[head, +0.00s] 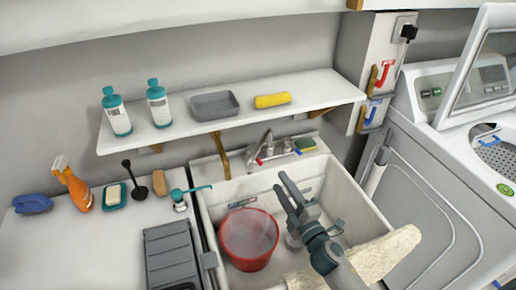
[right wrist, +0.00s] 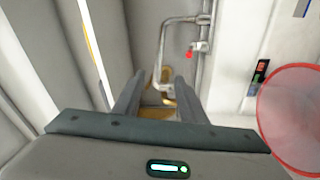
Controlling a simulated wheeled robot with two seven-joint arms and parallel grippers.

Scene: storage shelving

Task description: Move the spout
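The spout (head: 264,143) is a thin grey metal pipe on the faucet at the back of the sink. It has a red-marked handle (head: 258,161) on the left and a blue-marked one (head: 298,152) on the right. My right gripper (head: 280,182) is over the sink, in front of the faucet and apart from it. In the right wrist view my right gripper (right wrist: 159,76) is open with nothing held, and the bent spout (right wrist: 163,45) lines up with the gap between its fingers. My left gripper is not in view.
A red bucket (head: 249,262) stands in the white sink (head: 378,228). A cream cloth (head: 385,255) hangs over the sink's front edge. A white shelf (head: 320,91) is above the faucet. A green sponge (head: 305,143) lies right of it. A washing machine (head: 430,200) stands on the right.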

